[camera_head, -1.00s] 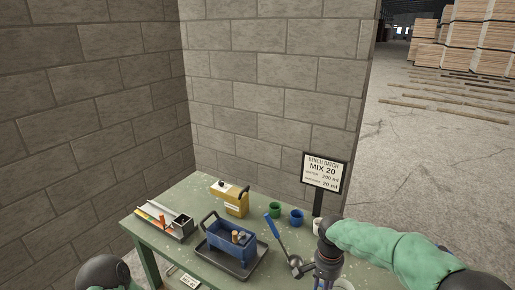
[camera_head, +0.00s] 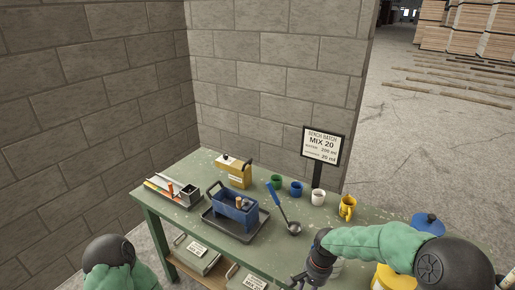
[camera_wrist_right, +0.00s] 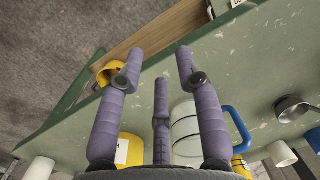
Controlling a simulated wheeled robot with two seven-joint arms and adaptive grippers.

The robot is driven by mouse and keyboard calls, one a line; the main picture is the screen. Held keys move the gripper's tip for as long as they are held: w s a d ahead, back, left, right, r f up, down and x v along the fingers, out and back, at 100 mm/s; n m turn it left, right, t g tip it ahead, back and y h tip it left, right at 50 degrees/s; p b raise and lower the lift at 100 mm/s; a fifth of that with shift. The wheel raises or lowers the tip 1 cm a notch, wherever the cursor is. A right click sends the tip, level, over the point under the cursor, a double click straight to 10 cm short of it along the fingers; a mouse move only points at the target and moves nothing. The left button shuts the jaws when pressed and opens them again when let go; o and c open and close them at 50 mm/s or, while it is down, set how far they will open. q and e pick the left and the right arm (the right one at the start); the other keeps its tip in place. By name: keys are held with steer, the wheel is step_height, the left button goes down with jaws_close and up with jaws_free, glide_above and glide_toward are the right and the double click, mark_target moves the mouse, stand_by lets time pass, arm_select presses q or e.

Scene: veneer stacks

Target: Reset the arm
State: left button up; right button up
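My right arm reaches in from the lower right in the head view. Its gripper (camera_head: 306,280) hangs at the front edge of the green bench (camera_head: 300,246), partly cut off by the frame. In the right wrist view my right gripper (camera_wrist_right: 160,65) has its purple fingers spread, with nothing between them. Bench items lie beyond the fingers there, including a yellow ring-like part (camera_wrist_right: 110,72). My left arm shows only as a green sleeve and dark joint at the lower left of the head view; its gripper is out of view.
The bench holds a blue caddy (camera_head: 236,209) on a dark tray, a yellow container (camera_head: 235,172), a ladle (camera_head: 281,208), green, blue and white cups (camera_head: 318,197), a yellow jug (camera_head: 347,208), a blue lid (camera_head: 428,222) and a sign (camera_head: 321,146). Block walls stand behind.

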steer(key=s+a+f+n+y+b, duration=0.1)
steer(key=s+a+f+n, duration=0.1)
steer(key=s+f, duration=0.7)
steer(key=s+a+f+n+y+b, duration=0.1)
steer(key=s+a+f, duration=0.3)
steer(key=s+f, duration=0.5)
step_height(320, 180, down, 4)
steer(key=shift+s+a+n+y, duration=0.3)
steer(key=shift+s+a+n, duration=0.05)
steer(key=shift+n, duration=0.05)
